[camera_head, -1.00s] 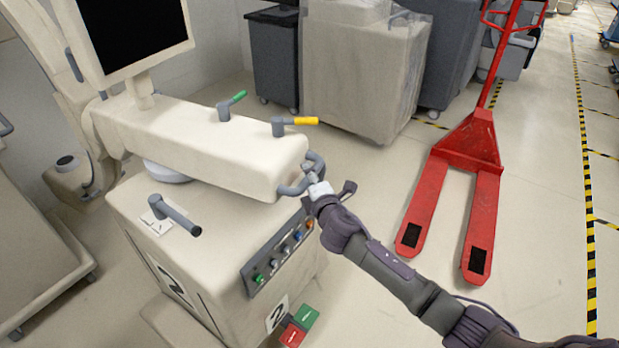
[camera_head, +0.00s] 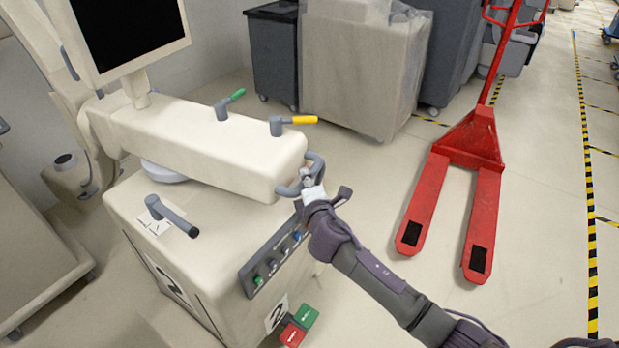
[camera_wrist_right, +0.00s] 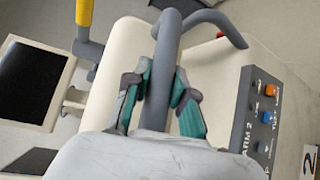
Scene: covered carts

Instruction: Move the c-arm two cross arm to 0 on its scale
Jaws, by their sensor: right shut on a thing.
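C-arm two is a cream cart with a "2" label (camera_head: 277,312) low on its body. Its cross arm (camera_head: 190,145) is a long cream beam on top, with a grey bar handle (camera_head: 314,172) at its near right end. My right gripper (camera_head: 307,180) is at that handle; in the right wrist view its green-padded fingers (camera_wrist_right: 160,100) sit on both sides of the grey handle bar (camera_wrist_right: 164,70), shut on it. A green-tipped lever (camera_head: 232,103) and a yellow-tipped lever (camera_head: 292,121) stand on the beam. I cannot read a scale. My left gripper is out of view.
A control panel with coloured knobs (camera_head: 273,262) is below the handle. A grey lever (camera_head: 172,215) is on the cart top, and red and green pedals (camera_head: 299,325) are at its foot. A red pallet jack (camera_head: 468,160) stands to the right. A plastic-covered cart (camera_head: 360,75) is behind.

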